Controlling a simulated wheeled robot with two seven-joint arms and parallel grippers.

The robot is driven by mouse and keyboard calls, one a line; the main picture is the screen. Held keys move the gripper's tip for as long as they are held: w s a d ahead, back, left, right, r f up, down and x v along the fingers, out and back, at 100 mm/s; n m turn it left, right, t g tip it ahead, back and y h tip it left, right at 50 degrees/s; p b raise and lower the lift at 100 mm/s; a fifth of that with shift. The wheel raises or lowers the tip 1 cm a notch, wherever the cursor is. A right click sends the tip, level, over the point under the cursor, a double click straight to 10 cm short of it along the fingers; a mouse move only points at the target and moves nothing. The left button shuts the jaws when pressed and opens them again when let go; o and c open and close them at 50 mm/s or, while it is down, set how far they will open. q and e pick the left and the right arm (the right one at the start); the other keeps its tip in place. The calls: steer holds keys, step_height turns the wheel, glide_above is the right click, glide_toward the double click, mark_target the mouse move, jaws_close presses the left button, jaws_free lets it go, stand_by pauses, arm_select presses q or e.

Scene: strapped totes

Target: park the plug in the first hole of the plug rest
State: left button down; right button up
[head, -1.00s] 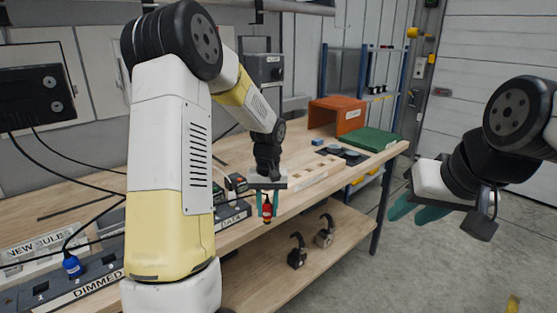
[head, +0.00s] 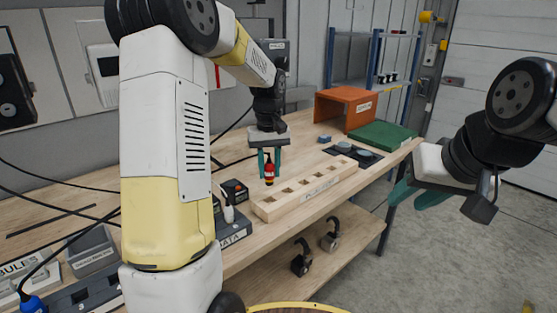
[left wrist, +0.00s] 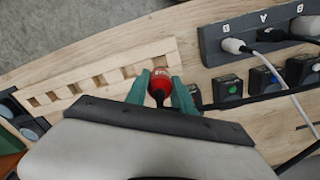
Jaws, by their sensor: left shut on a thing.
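The plug (head: 269,174) is red with black parts. My left gripper (head: 269,162) is shut on it with green fingers and holds it pointing down near the left end of the plug rest. The plug rest (head: 318,189) is a long pale wooden block with a row of several square holes. In the left wrist view the plug (left wrist: 160,84) is between the fingertips (left wrist: 161,92), by the right end of the plug rest (left wrist: 85,65). I cannot tell its height above the block. My right gripper (head: 416,194) is empty, its green fingers apart, off the bench's right side.
A grey socket strip (head: 234,232) and small black boxes (head: 234,190) stand left of the rest. A dark plate with round discs (head: 352,153), a green mat (head: 382,136) and an orange box (head: 345,108) lie beyond it. Black cables cross the bench at left.

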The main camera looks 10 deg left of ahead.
mark_target(270, 182)
arm_select(q)
steer(key=shift+f, duration=2.3)
steer(key=shift+f, duration=1.5)
steer(key=c, duration=1)
jaws_free()
steer(key=shift+r, duration=0.1)
